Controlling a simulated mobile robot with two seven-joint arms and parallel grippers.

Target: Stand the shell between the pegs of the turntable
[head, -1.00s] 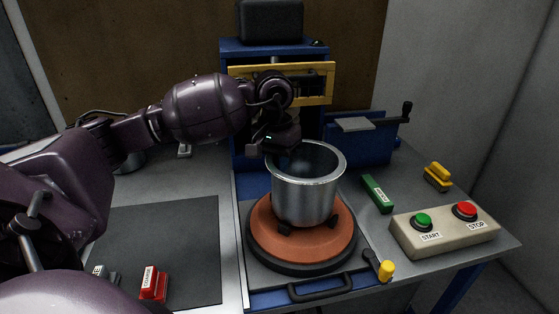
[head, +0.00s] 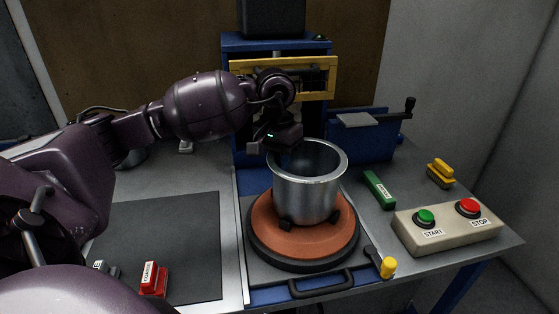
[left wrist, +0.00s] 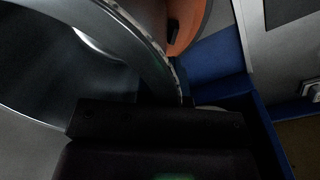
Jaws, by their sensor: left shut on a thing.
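The shell (head: 303,190) is a shiny metal pot, open at the top with a flared rim. In the head view it stands upright on the orange turntable (head: 264,235), among small black pegs (head: 286,224) at its base. My left gripper (head: 287,147) is shut on the shell's rim at its back left. In the left wrist view the shell's rim and inner wall (left wrist: 80,60) fill the upper left, against the dark gripper. The far side of the shell's base and any pegs there are hidden. My right gripper is not in view.
A blue press with a yellow guard (head: 330,78) stands behind. To the right are a green block (head: 378,190), a yellow-handled item (head: 440,172) and a START/STOP box (head: 447,228). A yellow-tipped lever (head: 387,267) is at the front. A dark mat (head: 170,240) lies left, mostly bare.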

